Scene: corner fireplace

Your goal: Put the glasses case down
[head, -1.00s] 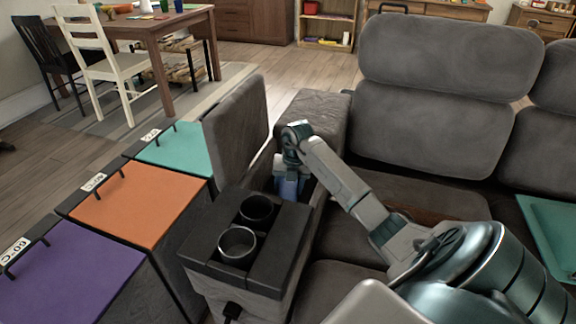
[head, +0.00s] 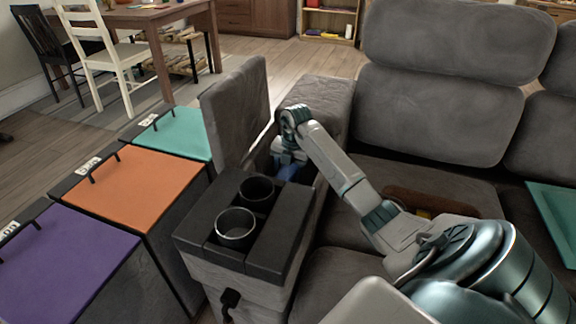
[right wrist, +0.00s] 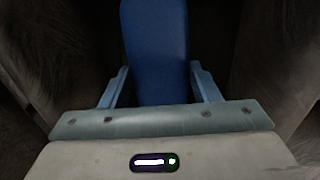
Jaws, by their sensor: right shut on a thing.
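My right gripper (head: 290,158) reaches down into the open storage compartment of the grey sofa console (head: 246,285), behind the cup holders. It is shut on the blue glasses case (right wrist: 155,45). In the right wrist view its two light blue fingers stand on either side of the case, with dark compartment walls around them. In the head view only a little blue of the case shows; its lower end is hidden, and I cannot tell whether it touches the bottom. My left gripper is not in view.
The console's padded lid (head: 237,112) stands open to the left of the wrist. Two cup holders (head: 236,228) lie in front. Purple, orange (head: 125,186) and teal lidded bins stand at left. A brown object (head: 430,201) and a teal tray (head: 556,215) are on the sofa.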

